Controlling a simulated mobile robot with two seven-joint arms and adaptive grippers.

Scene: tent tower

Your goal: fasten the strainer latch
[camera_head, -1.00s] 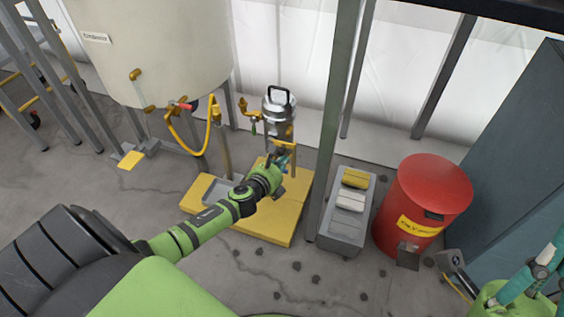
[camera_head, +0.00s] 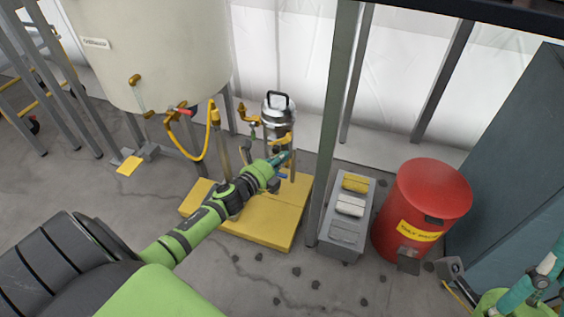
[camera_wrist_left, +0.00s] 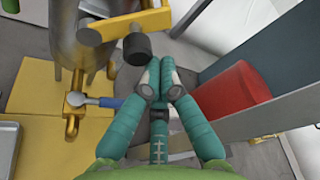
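My left gripper (camera_head: 286,158) is at the strainer's lower front right. In the wrist view its teal fingers (camera_wrist_left: 161,68) are drawn together with nothing visible between them. The tips are just below and right of the knob; whether they touch it is unclear. My right gripper (camera_head: 541,275) is partly cut off at the lower right.
A blue-handled valve (camera_wrist_left: 108,102) sits below the latch arm. A yellow platform (camera_head: 268,225) lies beneath my left arm. A grey post (camera_head: 331,130), a grey bin tray (camera_head: 343,235) and a red drum (camera_head: 425,200) stand to the right. A large tank (camera_head: 150,50) stands left.

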